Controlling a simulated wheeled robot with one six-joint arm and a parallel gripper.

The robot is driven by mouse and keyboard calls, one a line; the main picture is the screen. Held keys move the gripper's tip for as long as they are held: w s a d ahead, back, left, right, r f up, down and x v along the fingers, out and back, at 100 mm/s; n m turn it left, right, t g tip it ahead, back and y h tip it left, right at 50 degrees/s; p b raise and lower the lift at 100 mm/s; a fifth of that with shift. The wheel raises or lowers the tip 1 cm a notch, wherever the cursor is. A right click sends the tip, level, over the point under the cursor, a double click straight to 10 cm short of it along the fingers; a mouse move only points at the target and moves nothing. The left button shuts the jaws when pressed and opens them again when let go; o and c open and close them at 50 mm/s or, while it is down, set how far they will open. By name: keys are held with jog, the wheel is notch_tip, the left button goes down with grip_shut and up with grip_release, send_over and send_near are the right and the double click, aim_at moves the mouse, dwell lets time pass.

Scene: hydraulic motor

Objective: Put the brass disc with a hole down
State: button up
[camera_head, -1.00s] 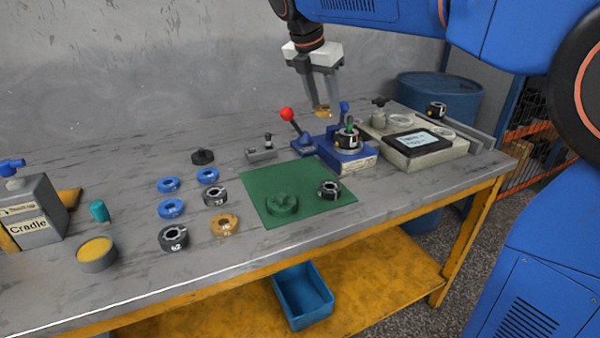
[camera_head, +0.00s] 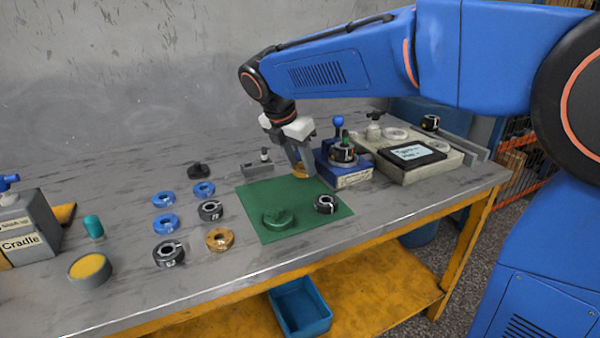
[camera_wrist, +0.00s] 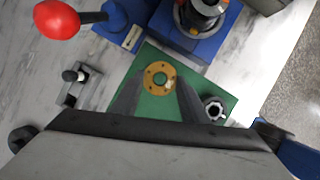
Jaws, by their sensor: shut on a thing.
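My gripper (camera_head: 300,171) is shut on the brass disc with a hole (camera_head: 299,169), above the far part of the green mat (camera_head: 268,201). In the wrist view the brass disc (camera_wrist: 160,78) sits between the tips of my gripper (camera_wrist: 160,88), with its round hole and small rim holes facing the camera. In the head view the fingers hide much of the disc. The gap between disc and mat is hard to judge. Another brass ring (camera_head: 220,239) lies on the table left of the mat.
A dark green round piece (camera_head: 278,219) and a black ring (camera_head: 326,204) are on the mat. A blue fixture (camera_head: 345,172) stands close to the right, and a red-knobbed lever (camera_wrist: 57,19) shows in the wrist view. Blue rings (camera_head: 165,224) lie left. The mat's middle is clear.

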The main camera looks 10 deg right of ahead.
aim_at(299, 170)
jog(key=shift+f, duration=1.4)
jog(key=shift+f, duration=0.15)
jog(key=o, duration=1.2)
jog(key=shift+o, duration=0.2)
